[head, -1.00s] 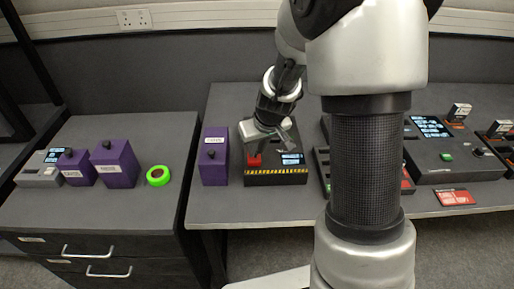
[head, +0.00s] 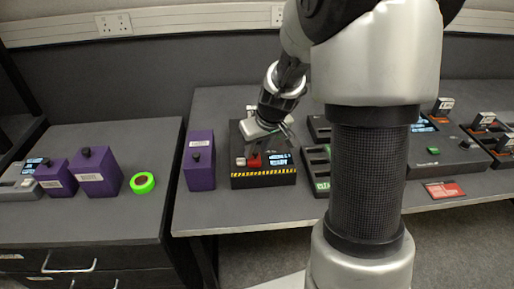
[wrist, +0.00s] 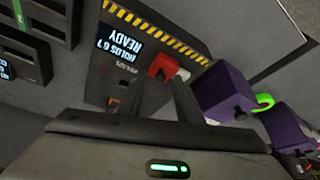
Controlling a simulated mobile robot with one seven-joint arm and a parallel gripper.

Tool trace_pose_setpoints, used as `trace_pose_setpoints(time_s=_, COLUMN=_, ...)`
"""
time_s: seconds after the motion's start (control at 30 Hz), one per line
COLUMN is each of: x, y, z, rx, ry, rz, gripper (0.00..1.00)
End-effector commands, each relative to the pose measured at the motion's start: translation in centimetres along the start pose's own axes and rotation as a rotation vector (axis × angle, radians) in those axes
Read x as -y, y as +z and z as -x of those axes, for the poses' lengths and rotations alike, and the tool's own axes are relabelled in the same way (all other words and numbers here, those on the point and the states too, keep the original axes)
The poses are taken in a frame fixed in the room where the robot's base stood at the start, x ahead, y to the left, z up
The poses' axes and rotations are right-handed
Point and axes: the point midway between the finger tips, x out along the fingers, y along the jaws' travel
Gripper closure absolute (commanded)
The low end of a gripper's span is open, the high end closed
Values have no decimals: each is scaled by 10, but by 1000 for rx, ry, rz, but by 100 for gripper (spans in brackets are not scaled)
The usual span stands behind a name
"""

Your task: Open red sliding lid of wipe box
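The wipe box (head: 262,181) is dark, with a yellow-and-black striped front edge and a lit screen reading READY. Its red sliding lid (head: 254,162) is on the top near the front, with a pale piece (head: 240,162) showing to its left. The wrist view shows the red lid (wrist: 161,66) just beyond my fingertips, beside the pale piece (wrist: 182,75). The exact contact is partly hidden by the fingers.
A purple box (head: 199,165) stands close on the left of the wipe box. Dark trays (head: 318,170) stand on its right, partly behind my arm. More purple boxes (head: 97,175) and a green ring (head: 142,183) are on the left cabinet. Bare bench lies in front.

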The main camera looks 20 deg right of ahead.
Motion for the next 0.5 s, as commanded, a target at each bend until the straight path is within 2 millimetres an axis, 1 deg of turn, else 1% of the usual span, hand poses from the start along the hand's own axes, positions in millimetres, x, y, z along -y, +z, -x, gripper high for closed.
trace_pose_setpoints(time_s=0.13, x=0, y=0, z=6, rx=-1, ry=0, rz=0, gripper=67)
trace_pose_setpoints(time_s=0.23, x=0, y=-1, z=20, rx=-3, ry=1, rz=0, gripper=67)
trace_pose_setpoints(time_s=0.37, x=0, y=-2, z=49, rx=-5, ry=1, rz=0, gripper=67)
trace_pose_setpoints(time_s=0.5, x=0, y=-2, z=85, rx=-6, ry=2, rz=0, gripper=67)
